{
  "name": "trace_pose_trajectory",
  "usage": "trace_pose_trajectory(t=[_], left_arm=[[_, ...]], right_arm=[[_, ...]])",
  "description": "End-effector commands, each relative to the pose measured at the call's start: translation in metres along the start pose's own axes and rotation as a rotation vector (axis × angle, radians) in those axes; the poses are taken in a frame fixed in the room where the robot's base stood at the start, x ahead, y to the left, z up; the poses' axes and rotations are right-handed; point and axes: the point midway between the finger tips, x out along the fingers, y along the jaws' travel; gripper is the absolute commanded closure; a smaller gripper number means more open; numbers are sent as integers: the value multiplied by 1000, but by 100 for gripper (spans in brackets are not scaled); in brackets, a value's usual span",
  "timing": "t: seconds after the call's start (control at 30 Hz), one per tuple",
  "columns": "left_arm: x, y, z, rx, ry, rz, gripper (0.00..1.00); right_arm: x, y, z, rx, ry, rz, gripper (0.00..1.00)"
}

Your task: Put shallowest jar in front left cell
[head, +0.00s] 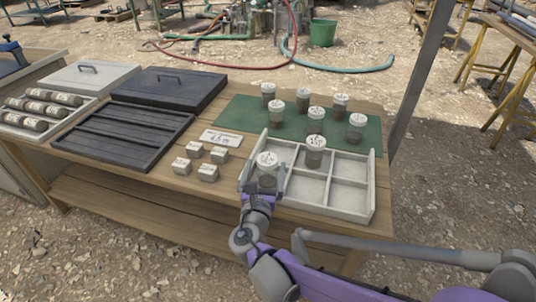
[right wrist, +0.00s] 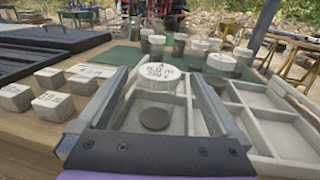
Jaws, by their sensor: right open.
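A clear jar (head: 267,160) with a white labelled lid stands at the left end of the grey divided tray (head: 372,185), apparently in the front left cell; my gripper partly hides its base. In the right wrist view this jar (right wrist: 160,78) shows only a thin dark layer at its bottom. My right gripper (head: 265,182) is open, with its fingers on either side of the jar. Another jar (head: 315,153), with a deeper dark fill, stands in the back middle cell. Several more filled jars (head: 277,115) stand on the green mat (head: 235,113). My left gripper is out of view.
Several small pale blocks (head: 208,172) and a label card (head: 221,138) lie left of the tray. Further left are a dark ribbed tray (head: 125,135), a dark lid (head: 170,88) and a rack of core samples (head: 40,110). The front right cells look empty.

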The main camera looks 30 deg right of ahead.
Motion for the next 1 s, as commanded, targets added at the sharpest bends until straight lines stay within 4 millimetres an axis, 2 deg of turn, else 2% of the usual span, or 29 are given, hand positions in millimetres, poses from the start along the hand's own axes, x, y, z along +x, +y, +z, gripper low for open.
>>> trace_pose_trajectory(t=[0.1, 0.2, 0.47, 0.57, 0.67, 0.77, 0.87, 1.0], left_arm=[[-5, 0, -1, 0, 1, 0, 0], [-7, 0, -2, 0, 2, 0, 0], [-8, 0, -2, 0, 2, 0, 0], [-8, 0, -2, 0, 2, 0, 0], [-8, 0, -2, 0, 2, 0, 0], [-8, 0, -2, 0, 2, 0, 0], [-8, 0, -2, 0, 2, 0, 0], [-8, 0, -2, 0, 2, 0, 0]], right_arm=[[-24, 1, 1, 1, 1, 5, 0], [-37, 1, 1, 1, 1, 4, 0], [-49, -1, -1, 7, 5, -2, 0], [-50, -10, -7, 86, 49, -26, 0], [-57, -33, -24, 285, 154, -92, 0], [-72, -57, -49, 566, 289, -203, 0], [-96, -78, -78, 876, 424, -354, 0], [-146, -94, -116, 1349, 598, -646, 0]])
